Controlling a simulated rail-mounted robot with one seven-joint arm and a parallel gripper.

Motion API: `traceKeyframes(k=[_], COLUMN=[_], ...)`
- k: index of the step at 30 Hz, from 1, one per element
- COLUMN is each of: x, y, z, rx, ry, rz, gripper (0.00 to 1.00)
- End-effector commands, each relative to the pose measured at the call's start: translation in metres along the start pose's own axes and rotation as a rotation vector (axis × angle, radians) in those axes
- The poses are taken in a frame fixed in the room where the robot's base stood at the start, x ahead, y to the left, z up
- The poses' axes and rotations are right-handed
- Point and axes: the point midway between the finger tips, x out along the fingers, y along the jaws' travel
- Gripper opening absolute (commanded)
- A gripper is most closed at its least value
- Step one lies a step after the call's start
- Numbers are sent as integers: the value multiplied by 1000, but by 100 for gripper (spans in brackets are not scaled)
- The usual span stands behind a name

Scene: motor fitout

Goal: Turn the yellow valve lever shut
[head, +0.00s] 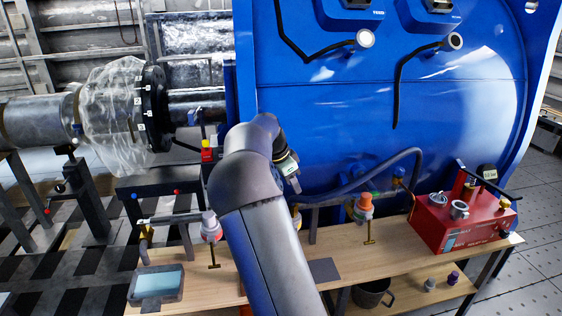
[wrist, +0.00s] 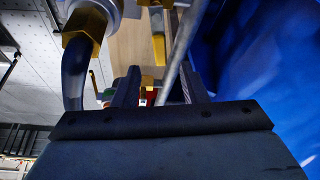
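In the wrist view the two dark fingers of my gripper (wrist: 160,88) stand apart, so it is open. A grey rod runs up past the fingers, and small red and green parts show beyond the gap. A yellow bar (wrist: 157,48), possibly the valve lever, shows ahead of the fingers. I see no finger closed on it. In the head view the end of my arm (head: 287,165) is in front of the blue tank, above the bench. My fingers cannot be made out there. A brass-yellow T-shaped handle (head: 370,232) hangs below an orange-topped valve (head: 364,206); another handle (head: 213,252) hangs below a red-and-white valve (head: 211,228).
The blue tank (head: 450,110) fills the back. A grey hose (head: 365,175) curves along its foot. A red box (head: 465,225) stands at the bench's right end, and a tray (head: 156,284) at its left. The wooden bench (head: 400,262) has clear patches between.

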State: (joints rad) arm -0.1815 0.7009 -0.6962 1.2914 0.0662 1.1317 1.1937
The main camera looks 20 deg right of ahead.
Motion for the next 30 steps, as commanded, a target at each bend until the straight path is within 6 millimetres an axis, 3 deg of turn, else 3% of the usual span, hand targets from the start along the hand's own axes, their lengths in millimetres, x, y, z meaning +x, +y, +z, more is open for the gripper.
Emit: traceKeyframes(k=[6, 12, 18, 27, 30], x=[-55, -93, -110, -112, -110], y=[-1, -1, 0, 0, 0], z=[0, 0, 0, 0, -1], rx=[0, 0, 1, 1, -15], ry=[1, 1, 0, 0, -5], rz=[-5, -3, 0, 0, -1], gripper=[39, 39, 39, 39, 11])
